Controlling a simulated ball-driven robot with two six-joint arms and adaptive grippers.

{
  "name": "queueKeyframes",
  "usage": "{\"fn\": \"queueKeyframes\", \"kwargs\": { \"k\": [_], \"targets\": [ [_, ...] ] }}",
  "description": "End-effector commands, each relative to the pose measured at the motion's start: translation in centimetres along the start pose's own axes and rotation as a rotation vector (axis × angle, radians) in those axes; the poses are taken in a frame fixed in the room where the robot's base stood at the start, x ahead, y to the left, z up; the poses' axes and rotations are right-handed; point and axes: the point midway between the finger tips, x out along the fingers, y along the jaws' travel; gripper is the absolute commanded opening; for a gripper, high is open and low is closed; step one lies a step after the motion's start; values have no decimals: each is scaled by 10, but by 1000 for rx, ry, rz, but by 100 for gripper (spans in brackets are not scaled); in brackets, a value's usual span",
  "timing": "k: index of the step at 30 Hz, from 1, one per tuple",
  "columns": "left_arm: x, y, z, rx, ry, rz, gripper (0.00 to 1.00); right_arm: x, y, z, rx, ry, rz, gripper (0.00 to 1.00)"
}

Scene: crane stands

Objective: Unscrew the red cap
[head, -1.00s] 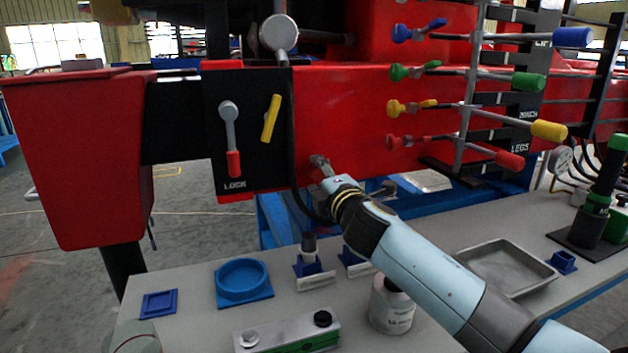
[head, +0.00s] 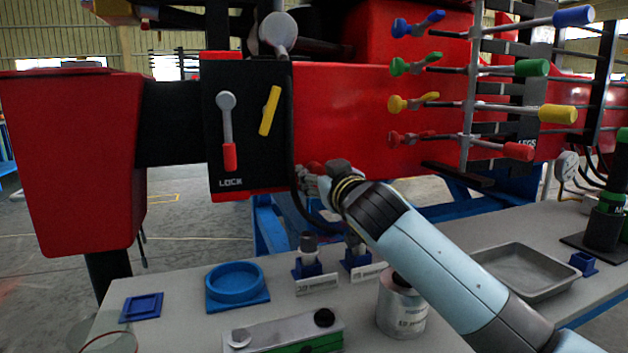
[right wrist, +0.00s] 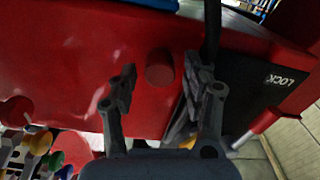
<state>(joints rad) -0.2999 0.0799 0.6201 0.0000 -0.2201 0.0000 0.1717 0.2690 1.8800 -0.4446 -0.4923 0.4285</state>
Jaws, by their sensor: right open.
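The red cap (right wrist: 160,68) is a short round knob on the red crane beam (head: 345,115). In the right wrist view it shows in the gap between my two fingertips. My right gripper (right wrist: 161,80) is open, with one finger on each side of the cap, and I see a gap on both sides. In the head view my right gripper (head: 314,180) is at the lower edge of the beam, right of the black lock panel (head: 250,150). There the cap is hard to make out against the red beam and my wrist. My left gripper is not in view.
A black hose (head: 294,150) hangs close left of my right gripper. Coloured levers (head: 520,150) stick out at the right. Below, the bench holds a blue round holder (head: 236,283), a labelled can (head: 402,308) and a metal tray (head: 530,270).

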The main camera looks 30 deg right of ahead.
Motion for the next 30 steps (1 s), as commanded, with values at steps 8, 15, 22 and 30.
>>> {"fn": "queueKeyframes", "kwargs": {
  "k": [8, 15, 22, 30],
  "targets": [
    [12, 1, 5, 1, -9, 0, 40, 0, 0, 1, 248, -1, 1, 49],
    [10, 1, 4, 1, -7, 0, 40, 0, 0, 1, 245, -1, 1, 49],
    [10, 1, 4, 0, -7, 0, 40, 0, 0, 2, 244, -1, 0, 46],
    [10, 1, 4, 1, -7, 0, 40, 0, 0, 2, 243, -1, 1, 11]
  ]
}}
